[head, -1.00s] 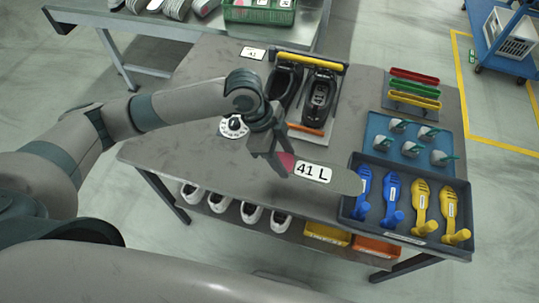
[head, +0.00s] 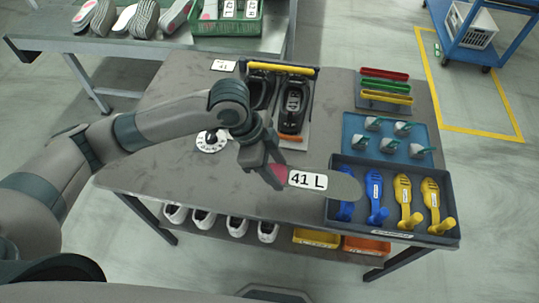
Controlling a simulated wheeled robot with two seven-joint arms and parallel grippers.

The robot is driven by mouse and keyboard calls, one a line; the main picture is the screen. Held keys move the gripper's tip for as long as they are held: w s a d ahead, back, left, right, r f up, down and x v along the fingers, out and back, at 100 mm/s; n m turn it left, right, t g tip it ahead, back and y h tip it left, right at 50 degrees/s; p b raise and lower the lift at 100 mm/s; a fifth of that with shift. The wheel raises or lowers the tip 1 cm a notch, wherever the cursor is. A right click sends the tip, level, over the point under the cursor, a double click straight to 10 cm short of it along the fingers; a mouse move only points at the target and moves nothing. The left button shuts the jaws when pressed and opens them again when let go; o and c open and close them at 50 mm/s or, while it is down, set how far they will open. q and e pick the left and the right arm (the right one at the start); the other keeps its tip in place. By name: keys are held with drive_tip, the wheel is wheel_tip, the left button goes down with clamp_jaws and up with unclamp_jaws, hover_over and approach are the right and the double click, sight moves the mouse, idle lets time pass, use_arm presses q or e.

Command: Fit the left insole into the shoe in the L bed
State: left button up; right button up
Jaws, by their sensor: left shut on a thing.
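My left gripper (head: 266,174) is shut on the grey insole (head: 345,187), which has a white "41 L" label and a pink-red patch at the gripped end. The insole is held roughly level above the front of the table, its free end pointing right over the dark tool tray. Two dark shoes (head: 293,106) stand side by side in a fixture behind the gripper. The left shoe (head: 261,92) is partly hidden by my arm. Any bed marking is not readable. My right gripper is not in view.
The dark tray (head: 446,232) holds blue and yellow tools. A blue tray (head: 354,125) with several grey-green pieces lies behind it, then red, green and yellow bars (head: 385,85). A yellow bar (head: 281,68) spans the shoe fixture's back. A white dial (head: 211,141) sits beside my arm.

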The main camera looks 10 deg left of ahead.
use_arm(q)
drive_tip(key=w+a+r+n+t+y, duration=0.2)
drive_tip(key=w+a+r+n, duration=0.3)
drive_tip(key=a+r+n, duration=0.2)
drive_tip(key=w+a+r+n+t+y, duration=0.2)
drive_tip(key=w+a+r+n, duration=0.2)
drive_tip(key=a+n, duration=0.5)
wheel_tip(320, 180, up, 3)
drive_tip(key=shift+w+f+n+t+y, duration=0.1)
drive_tip(key=shift+w+n+t+y, duration=0.25)
drive_tip(key=shift+n, duration=0.55)
